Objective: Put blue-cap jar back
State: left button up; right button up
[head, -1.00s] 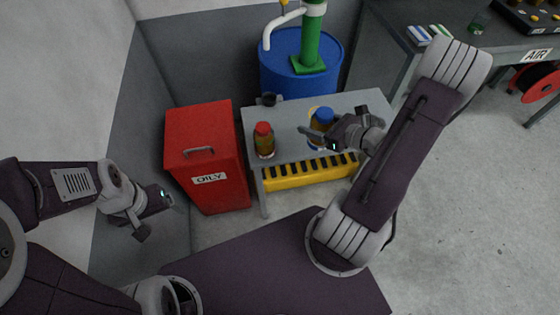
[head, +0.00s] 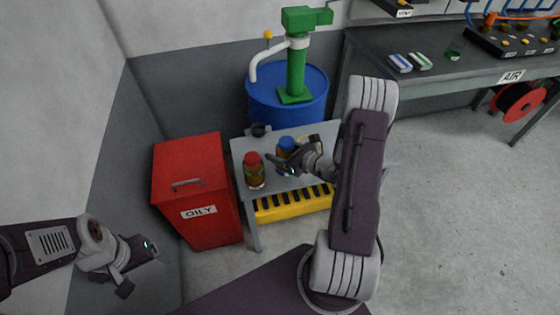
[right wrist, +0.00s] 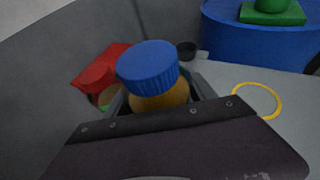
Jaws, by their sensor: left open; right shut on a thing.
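The blue-cap jar (head: 286,143) has amber contents and is held over the small grey table (head: 318,131). My right gripper (head: 281,160) is shut on it, with a finger on each side of the jar in the right wrist view (right wrist: 158,95). The fingers and wrist hide its lower part, so I cannot tell whether its base touches the table. A yellow ring mark (right wrist: 258,99) lies on the tabletop, right of the jar in the right wrist view, with nothing standing in it. My left gripper (head: 142,266) is open and empty, low at the left.
A red-cap jar (head: 254,172) stands close to the left of the blue-cap jar. A small dark cup (head: 259,130) is at the table's back left corner. The red OILY bin (head: 195,192) stands left, and a blue drum (head: 287,94) with a green pump stands behind.

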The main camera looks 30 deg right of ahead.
notch_tip(320, 180, down, 3)
jog(key=shift+w+f+b, duration=0.15)
jog(key=shift+f+b, duration=0.05)
jog(key=shift+b, duration=0.4)
jog(key=shift+f, duration=0.4)
jog(key=shift+r, duration=0.1)
jog(key=shift+f, duration=0.2)
jog(key=o, duration=1.4)
jog(key=shift+r, duration=0.1)
